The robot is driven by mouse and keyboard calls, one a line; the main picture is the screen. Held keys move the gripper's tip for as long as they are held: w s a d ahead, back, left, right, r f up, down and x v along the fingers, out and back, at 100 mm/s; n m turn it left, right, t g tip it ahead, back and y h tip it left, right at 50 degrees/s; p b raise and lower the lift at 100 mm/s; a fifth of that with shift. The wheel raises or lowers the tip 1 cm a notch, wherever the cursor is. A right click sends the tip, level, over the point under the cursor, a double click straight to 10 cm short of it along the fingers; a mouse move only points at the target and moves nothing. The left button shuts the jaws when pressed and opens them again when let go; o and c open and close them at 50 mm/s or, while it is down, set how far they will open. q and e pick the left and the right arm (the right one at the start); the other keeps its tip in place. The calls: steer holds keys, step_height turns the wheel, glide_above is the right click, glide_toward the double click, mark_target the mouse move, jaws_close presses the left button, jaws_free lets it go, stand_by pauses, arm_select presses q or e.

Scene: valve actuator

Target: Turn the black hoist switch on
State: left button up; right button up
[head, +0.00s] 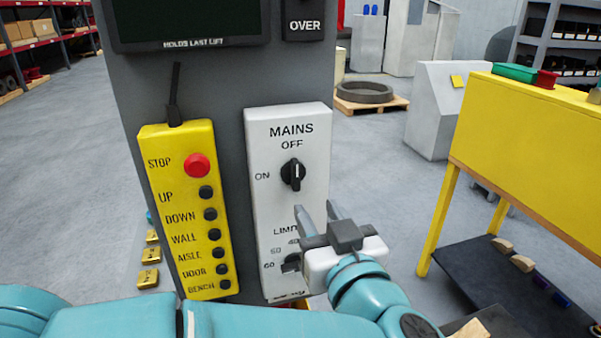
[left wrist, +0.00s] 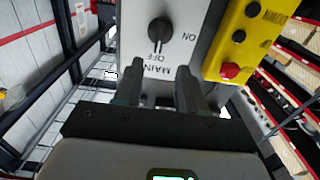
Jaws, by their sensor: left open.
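The black hoist switch (head: 293,174) is a round knob with a raised grip on the white MAINS panel (head: 262,215). Its grip stands upright, with the white mark towards OFF; ON is printed to its left. It also shows upside down in the left wrist view (left wrist: 159,33), beyond my fingertips. My left gripper (head: 317,206) is open and empty, just below and right of the switch, apart from it. In the left wrist view, my left gripper's (left wrist: 157,76) two fingers point towards the panel's lettering. My right gripper is not in view.
A yellow button box (head: 186,225) with a red STOP button (head: 197,165) hangs left of the panel. A LIMIT knob (head: 291,262) is partly hidden by my gripper. A dark screen (head: 190,20) is above. A yellow bench (head: 520,125) stands at right.

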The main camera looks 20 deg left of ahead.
mark_target(297, 176)
arm_select(q)
steer(key=p+x, duration=0.2)
steer(key=x, duration=0.8)
steer(key=shift+w+a, duration=0.1)
steer(key=shift+a, duration=0.15)
steer(key=shift+d, duration=0.15)
steer(key=shift+w, duration=0.1)
steer(key=shift+c, duration=0.6)
jaws_close()
